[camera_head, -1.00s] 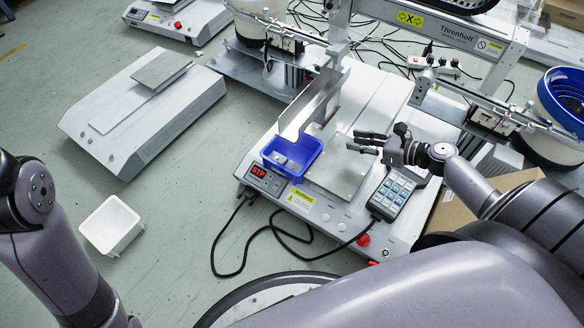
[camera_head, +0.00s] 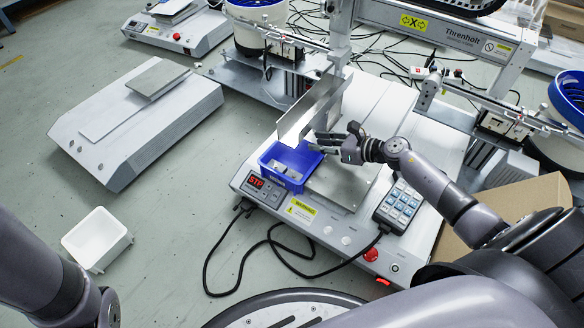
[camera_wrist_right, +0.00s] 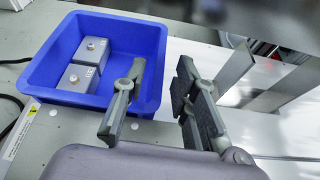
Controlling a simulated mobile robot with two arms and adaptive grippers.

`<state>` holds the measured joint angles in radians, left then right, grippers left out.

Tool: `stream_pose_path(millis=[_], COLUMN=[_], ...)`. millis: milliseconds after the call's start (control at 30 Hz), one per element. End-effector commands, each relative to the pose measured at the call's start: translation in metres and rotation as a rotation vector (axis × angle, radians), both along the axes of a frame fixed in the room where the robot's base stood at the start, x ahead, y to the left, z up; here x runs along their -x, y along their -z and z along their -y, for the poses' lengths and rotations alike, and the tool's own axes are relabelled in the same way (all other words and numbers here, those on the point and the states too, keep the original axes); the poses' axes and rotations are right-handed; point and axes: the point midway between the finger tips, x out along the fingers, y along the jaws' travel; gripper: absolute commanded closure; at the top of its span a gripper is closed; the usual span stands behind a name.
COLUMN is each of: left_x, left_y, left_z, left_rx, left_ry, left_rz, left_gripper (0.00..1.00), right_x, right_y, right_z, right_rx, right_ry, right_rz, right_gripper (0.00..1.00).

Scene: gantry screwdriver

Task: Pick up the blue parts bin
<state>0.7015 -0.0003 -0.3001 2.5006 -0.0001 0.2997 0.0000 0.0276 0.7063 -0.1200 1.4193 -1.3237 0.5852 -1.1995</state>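The blue parts bin (camera_head: 282,178) sits on the front left of the gantry machine's base, beside its red-lit display. In the right wrist view the bin (camera_wrist_right: 45,72) holds two grey metal blocks (camera_wrist_right: 83,66). My right gripper (camera_head: 318,143) is at the bin's right side, fingers pointing left. In the right wrist view the gripper (camera_wrist_right: 160,72) is open: one finger overlaps the bin's right part and the other is outside, with the right wall showing between them. Whether a finger touches the wall, I cannot tell. My left arm is at lower left; its gripper is out of view.
A slanted metal plate (camera_head: 312,108) hangs just above and behind the bin. A keypad (camera_head: 398,205) and a red button (camera_head: 371,254) are on the base's front right. An empty white bin (camera_head: 97,240) stands on the floor at left. A cardboard box (camera_head: 515,205) is at right.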

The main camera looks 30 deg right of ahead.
Motion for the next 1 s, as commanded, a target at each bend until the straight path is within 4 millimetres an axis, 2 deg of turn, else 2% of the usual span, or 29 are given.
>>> stream_pose_path(millis=[33,200,333,600,1000], left_x=[0.0,0.0,0.0,0.0,0.0], left_y=[0.011,0.029,0.033,0.032,0.032], left_z=[0.0,0.0,0.0,0.0,0.0], left_rx=[0.0,0.0,-0.001,-0.001,-0.001], left_ry=[0.0,0.0,0.0,0.0,-0.001], left_rz=[0.0,-0.001,0.0,0.0,-0.001], left_gripper=[0.72,0.72,0.72,0.72,0.72], right_x=[-0.005,-0.023,-0.032,-0.033,-0.033], right_y=[0.007,0.018,0.02,0.02,0.02], right_z=[-0.004,-0.017,-0.023,-0.024,-0.024], right_rx=[-0.002,-0.003,-0.003,-0.001,-0.001], right_ry=[-0.001,0.0,0.0,0.0,0.0], right_rz=[0.003,0.004,0.002,0.0,0.0], right_gripper=[0.73,0.73,0.73,0.74,1.0])
